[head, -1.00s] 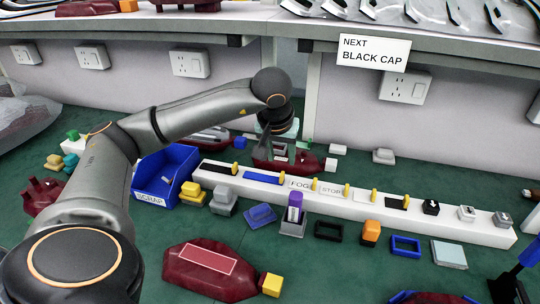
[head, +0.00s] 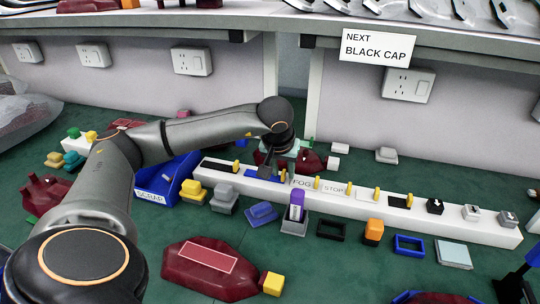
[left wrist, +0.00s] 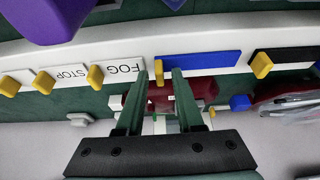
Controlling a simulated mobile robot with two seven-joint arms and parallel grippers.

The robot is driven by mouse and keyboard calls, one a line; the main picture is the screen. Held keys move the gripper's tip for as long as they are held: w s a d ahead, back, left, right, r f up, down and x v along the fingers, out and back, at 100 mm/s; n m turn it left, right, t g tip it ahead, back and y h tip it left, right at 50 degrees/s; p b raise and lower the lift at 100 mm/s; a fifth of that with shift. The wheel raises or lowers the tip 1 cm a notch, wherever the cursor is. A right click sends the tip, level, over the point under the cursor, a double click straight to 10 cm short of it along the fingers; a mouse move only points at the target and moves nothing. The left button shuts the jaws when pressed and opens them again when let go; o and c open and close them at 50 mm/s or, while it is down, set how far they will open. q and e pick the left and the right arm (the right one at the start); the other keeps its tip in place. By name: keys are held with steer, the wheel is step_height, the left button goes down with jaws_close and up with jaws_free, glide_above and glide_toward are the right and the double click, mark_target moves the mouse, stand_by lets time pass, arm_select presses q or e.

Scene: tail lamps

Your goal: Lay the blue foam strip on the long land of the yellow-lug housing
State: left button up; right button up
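The blue foam strip (left wrist: 200,58) lies flat on the long white rail (left wrist: 40,52), between the FOG label and a black strip; it also shows partly behind my gripper in the head view (head: 278,179). My left gripper (left wrist: 161,72) is open and empty. Its fingertips are at the strip's FOG-side end, with a yellow peg (left wrist: 158,70) seen between them; I cannot tell whether they touch anything. A dark red housing (head: 185,272) with a yellow lug (head: 273,284) lies on the bench in front; a pinkish rectangle marks its top.
A blue SCRAP bin (head: 158,190) stands left of the rail under my arm. Loose pieces line the rail's front, including a purple-topped piece (head: 296,205) and a blue frame (head: 409,245). Green bench is open right of the yellow lug.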

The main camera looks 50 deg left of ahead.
arm_select(q)
jaws_close()
stand_by(0.5)
steer(key=shift+r, duration=0.6)
step_height(320, 180, up, 3)
steer(key=shift+f+p, duration=0.2)
steer(key=shift+p, duration=0.2)
steer(key=s+d+r+p, duration=0.1)
steer(key=s+d+r, duration=0.5)
steer(key=s+r, duration=0.3)
steer(key=s, duration=0.3)
steer(key=shift+s, duration=0.3)
